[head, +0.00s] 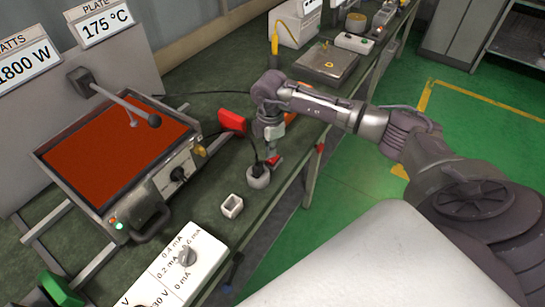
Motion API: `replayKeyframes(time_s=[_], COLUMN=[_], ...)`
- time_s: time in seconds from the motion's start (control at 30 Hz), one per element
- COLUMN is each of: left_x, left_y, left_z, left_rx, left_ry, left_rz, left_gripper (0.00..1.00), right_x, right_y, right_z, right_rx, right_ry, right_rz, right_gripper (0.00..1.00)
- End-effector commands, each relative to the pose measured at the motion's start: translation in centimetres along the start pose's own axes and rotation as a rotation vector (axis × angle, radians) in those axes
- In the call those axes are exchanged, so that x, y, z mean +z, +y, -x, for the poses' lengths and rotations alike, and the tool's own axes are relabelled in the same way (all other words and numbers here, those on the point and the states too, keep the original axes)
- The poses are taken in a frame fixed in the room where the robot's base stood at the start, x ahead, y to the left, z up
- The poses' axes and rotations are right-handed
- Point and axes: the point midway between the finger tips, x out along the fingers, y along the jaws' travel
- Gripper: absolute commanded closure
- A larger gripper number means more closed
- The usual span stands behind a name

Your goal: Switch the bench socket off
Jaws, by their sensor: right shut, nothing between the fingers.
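The bench socket (258,178) is a small pale block near the bench's front edge, with a black plug and cable in its top. A small red rocker switch (274,161) shows at its far right side. My right gripper (271,150) points down at the socket from above, its fingers closed and empty. Its fingertips are at or just above the red switch; I cannot tell whether they touch it. The switch's position is partly hidden by the fingers. My left gripper is not in view.
A heating plate (115,150) glows orange-red at left, with signs reading 1800 W and 175 °C and a green lamp (119,226). A small white open box (231,206) and a white dial meter (170,268) stand nearby. A red object (232,120) lies behind the socket.

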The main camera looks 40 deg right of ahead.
Motion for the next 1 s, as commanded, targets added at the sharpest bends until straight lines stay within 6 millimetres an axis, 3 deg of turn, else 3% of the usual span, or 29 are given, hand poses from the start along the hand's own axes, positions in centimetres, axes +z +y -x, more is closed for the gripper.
replayKeyframes(time_s=[1.0], left_x=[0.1], left_y=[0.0], left_z=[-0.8], left_rx=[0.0], left_ry=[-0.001], left_rz=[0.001], left_gripper=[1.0], right_x=[0.0], right_y=[0.0], right_z=[-1.2], right_rx=[0.0], right_ry=[0.0], right_rz=[0.0], right_gripper=[1.0])
